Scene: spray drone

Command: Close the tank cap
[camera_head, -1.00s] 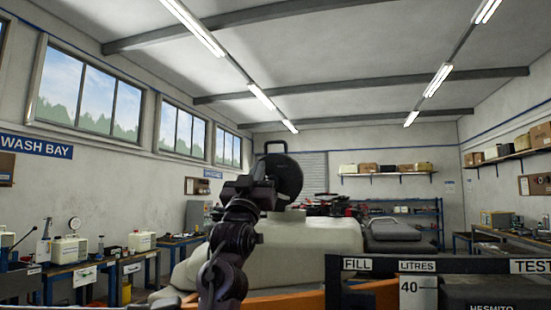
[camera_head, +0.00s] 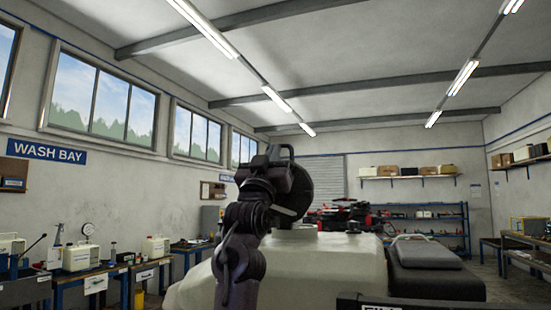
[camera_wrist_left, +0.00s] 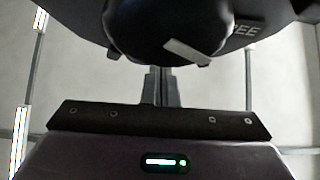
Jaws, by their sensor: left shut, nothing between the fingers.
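The tank cap (camera_head: 308,188) is a black disc with a loop handle on its top edge. It stands raised, on edge, above the filler neck (camera_head: 296,232) of the big whitish tank (camera_head: 330,270). My left gripper (camera_head: 274,176) is in front of the cap and overlaps its left part; its fingertips are hard to make out there. In the left wrist view the left fingers (camera_wrist_left: 160,82) are together and empty, just below the dark cap (camera_wrist_left: 170,30), which shows pale lettering. I cannot tell whether they touch it. My right gripper is in neither view.
A black padded block (camera_head: 435,280) lies right of the tank. A dark panel (camera_head: 400,302) edges into the bottom right. Red and black equipment (camera_head: 345,215) is behind the tank. Benches with canisters (camera_head: 75,258) line the left wall.

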